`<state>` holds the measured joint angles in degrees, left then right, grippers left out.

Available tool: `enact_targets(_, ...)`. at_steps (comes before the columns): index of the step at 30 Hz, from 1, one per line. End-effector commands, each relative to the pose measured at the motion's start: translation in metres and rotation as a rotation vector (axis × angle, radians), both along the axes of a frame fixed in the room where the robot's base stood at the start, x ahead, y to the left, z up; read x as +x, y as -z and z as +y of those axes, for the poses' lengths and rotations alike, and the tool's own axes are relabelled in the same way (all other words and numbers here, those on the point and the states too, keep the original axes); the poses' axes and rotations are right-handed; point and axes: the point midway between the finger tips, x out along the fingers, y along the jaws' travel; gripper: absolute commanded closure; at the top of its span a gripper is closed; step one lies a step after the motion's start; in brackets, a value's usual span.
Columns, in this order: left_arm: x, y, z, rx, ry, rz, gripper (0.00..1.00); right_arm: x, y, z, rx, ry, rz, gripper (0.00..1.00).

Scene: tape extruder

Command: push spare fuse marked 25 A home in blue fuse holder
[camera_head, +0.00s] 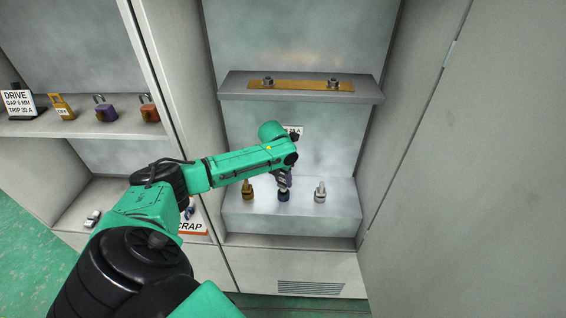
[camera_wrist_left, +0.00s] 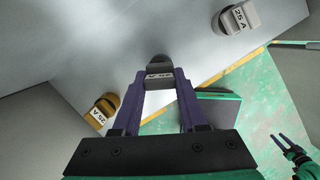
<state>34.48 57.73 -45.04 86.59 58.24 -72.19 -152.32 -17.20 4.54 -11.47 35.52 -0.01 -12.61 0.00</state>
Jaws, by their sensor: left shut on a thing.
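My left gripper (camera_head: 284,183) points down at the blue fuse holder (camera_head: 283,196), the middle one of three on the pale ledge. In the left wrist view its purple fingers (camera_wrist_left: 160,80) are shut on a pale fuse (camera_wrist_left: 159,83) with a dark marking too small to read surely. How deep the fuse sits is hidden by the fingers. My right gripper (camera_wrist_left: 281,139) shows small in the left wrist view, its two prongs apart and empty, far from the holders.
A brass-coloured holder (camera_head: 248,191) with a fuse stands left of the blue one, a grey one (camera_head: 320,192) right. In the left wrist view both fuses read 25 A. A shelf (camera_head: 300,92) with a copper bar overhangs behind. Cabinet walls close both sides.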

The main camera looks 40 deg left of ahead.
Motion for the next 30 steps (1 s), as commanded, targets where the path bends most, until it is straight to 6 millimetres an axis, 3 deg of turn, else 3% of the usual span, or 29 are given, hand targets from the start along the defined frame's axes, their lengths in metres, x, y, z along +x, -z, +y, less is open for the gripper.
enact_targets(30,0.0003,0.0013,-0.0004,-0.001,0.001,0.000,1.00,0.0003,-0.0058,-0.0004,-0.001,0.000,0.000,0.51)
